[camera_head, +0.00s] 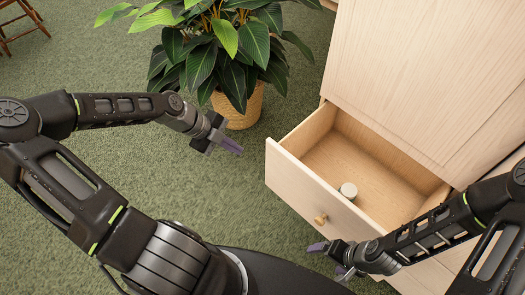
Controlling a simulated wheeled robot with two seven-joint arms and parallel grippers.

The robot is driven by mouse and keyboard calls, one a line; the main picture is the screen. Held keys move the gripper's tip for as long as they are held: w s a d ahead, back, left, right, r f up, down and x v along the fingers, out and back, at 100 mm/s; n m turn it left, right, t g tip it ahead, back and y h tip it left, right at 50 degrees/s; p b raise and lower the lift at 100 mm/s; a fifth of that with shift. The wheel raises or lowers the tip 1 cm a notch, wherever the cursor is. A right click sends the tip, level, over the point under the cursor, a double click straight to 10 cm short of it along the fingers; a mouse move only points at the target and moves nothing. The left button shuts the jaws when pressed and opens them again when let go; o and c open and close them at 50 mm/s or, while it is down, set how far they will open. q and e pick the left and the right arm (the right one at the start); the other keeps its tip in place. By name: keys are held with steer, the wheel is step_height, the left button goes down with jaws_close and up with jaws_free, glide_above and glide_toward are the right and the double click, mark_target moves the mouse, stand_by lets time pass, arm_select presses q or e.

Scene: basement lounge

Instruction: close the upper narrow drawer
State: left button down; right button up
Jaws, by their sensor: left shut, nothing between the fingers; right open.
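A pale wooden drawer (287,178) stands pulled out from a light wood cabinet (432,70), with a round knob (320,219) on its front. A small white-topped cylinder (348,190) stands inside, near the front panel. My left gripper (231,145) is shut and empty, to the left of the drawer and apart from it, above the carpet. My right gripper (328,258) is open, just below and in front of the knob by the drawer's lower front. I cannot tell whether it touches the drawer front. My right arm hides part of the cabinet below the drawer.
A leafy plant in a woven pot (240,106) stands on the green carpet (90,60) behind my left gripper, left of the cabinet. Brown wooden furniture legs (22,22) show at the far top left.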

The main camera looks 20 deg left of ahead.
arm_select(q)
steer(key=shift+w+d+f, duration=0.1)
steer(key=shift+d, duration=0.05)
glide_toward(274, 158)
step_height(274, 158, down, 3)
steer(key=s, duration=0.3)
steer(key=w, duration=0.1)
steer(key=w+d, duration=0.1)
steer(key=w, duration=0.1)
steer(key=w+d, duration=0.1)
steer(key=shift+w+d+f, duration=0.25)
steer(key=shift+f, duration=0.1)
